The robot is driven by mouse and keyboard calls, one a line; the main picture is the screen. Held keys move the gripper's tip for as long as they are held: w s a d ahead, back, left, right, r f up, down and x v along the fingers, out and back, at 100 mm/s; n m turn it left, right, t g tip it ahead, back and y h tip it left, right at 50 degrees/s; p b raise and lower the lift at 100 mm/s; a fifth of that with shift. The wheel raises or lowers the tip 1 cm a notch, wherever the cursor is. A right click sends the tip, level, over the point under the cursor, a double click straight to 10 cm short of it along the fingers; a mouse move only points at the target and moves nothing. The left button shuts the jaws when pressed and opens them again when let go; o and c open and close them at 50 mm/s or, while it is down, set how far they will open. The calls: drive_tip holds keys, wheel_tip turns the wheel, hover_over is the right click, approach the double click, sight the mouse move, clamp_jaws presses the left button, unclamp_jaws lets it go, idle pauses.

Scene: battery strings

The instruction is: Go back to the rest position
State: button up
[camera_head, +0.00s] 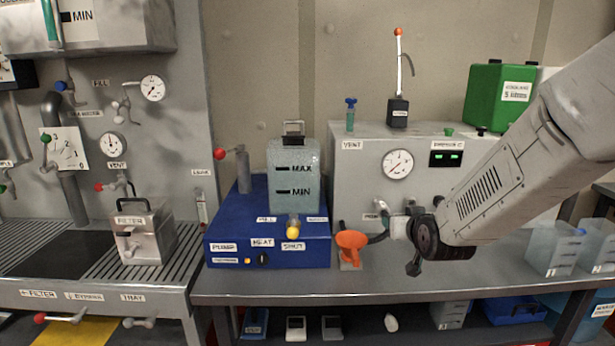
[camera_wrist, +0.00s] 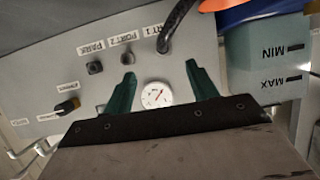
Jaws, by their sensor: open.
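My gripper (camera_wrist: 160,71) shows in the wrist view as two green fingers spread apart, with nothing between them. Behind the gap is a grey panel with a round white gauge (camera_wrist: 157,95). I cannot tell how far the fingertips are from it. In the head view my arm comes in from the right, and its dark wrist (camera_head: 430,241) is above the bench, in front of the grey cabinet (camera_head: 350,190). The fingers cannot be made out clearly there.
The blue pump unit (camera_head: 270,225) carries a clear tank (camera_head: 294,178). Clear containers (camera_head: 553,248) stand at the right. In the wrist view a black hose (camera_wrist: 178,28) runs to a panel port. The front bench strip (camera_head: 300,285) is clear.

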drive_tip(key=s+r+g, duration=0.2)
drive_tip(key=s+g, duration=0.2)
drive_tip(key=s, duration=0.9)
drive_tip(key=s+d+r+g, duration=0.1)
drive_tip(key=s+g, duration=0.3)
drive_tip(key=s, duration=0.9)
drive_tip(key=s+d+r+g, duration=0.1)
drive_tip(key=s+g, duration=0.3)
drive_tip(key=s, duration=0.9)
drive_tip(key=shift+d+r, duration=0.2)
drive_tip(key=shift+r, duration=0.6)
